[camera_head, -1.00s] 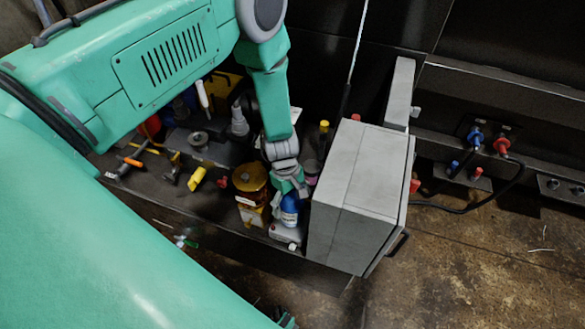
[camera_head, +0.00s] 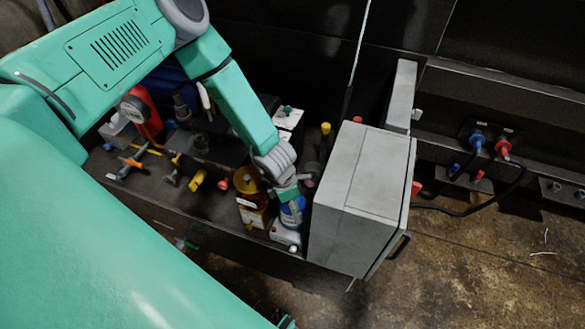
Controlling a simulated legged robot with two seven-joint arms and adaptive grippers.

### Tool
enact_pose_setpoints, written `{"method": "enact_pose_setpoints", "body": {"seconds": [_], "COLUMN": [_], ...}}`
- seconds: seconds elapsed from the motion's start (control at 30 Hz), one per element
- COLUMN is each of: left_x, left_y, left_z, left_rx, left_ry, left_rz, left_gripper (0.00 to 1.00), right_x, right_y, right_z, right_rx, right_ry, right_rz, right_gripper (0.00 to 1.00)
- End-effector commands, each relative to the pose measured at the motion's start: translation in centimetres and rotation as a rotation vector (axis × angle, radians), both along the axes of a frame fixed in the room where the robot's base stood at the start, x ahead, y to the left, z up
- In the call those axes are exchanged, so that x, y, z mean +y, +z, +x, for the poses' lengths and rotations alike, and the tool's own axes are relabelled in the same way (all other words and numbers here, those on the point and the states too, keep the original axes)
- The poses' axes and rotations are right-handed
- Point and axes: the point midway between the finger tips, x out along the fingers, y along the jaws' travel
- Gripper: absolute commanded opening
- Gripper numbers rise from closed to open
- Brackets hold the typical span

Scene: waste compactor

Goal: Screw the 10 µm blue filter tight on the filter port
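The blue filter (camera_head: 291,213) is small and partly hidden under my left gripper (camera_head: 288,194). It appears upright above a grey-white block with a red spot (camera_head: 284,236), just left of the large grey box. I cannot tell whether this block is the filter port, or how the filter meets it. My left gripper is at the filter's top, pointing down. Its fingers are too small and covered to show whether they are shut on it. The filter's 10 µm marking is not readable. My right gripper is not in view.
The large grey box (camera_head: 362,197) stands close right of the filter. An amber jar (camera_head: 248,180) stands close left. Yellow and orange tools (camera_head: 132,163) and a red item (camera_head: 140,112) crowd the bench's left side. A yellow-capped item (camera_head: 325,129) stands behind.

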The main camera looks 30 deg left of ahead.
Motion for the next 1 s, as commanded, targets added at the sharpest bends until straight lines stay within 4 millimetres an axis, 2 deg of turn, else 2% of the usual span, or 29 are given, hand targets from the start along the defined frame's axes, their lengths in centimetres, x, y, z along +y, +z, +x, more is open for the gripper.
{"method": "enact_pose_setpoints", "body": {"seconds": [0.1,0.27,0.5,0.77,0.87,0.9,0.93,0.97,1.0], "left_x": [-0.1,-0.1,-0.1,0.0,0.0,0.0,0.0,0.0,-0.1], "left_y": [-0.3,-0.2,-0.2,-0.1,-0.1,-0.1,-0.1,-0.1,0.0], "left_z": [-0.1,-0.1,0.0,0.0,0.0,0.1,0.1,0.1,0.1], "left_rx": [0.001,0.002,0.001,0.001,0.000,0.000,0.000,0.000,-0.001], "left_ry": [0.145,0.258,0.586,0.634,0.633,0.633,0.633,0.632,0.632], "left_rz": [-0.001,0.000,0.001,0.001,0.001,0.001,0.001,0.001,0.001], "left_gripper": [0.84,0.84,0.84,0.84,0.53,0.38,0.33,0.33,0.60], "right_x": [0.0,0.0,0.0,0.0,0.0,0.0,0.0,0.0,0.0], "right_y": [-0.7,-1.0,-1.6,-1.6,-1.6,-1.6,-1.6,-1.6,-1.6], "right_z": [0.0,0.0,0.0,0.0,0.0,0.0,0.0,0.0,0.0], "right_rx": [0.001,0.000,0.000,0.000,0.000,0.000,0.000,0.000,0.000], "right_ry": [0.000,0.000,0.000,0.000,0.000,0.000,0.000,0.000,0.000], "right_rz": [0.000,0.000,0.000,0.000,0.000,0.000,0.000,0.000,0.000], "right_gripper": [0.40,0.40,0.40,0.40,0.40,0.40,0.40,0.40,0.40]}}
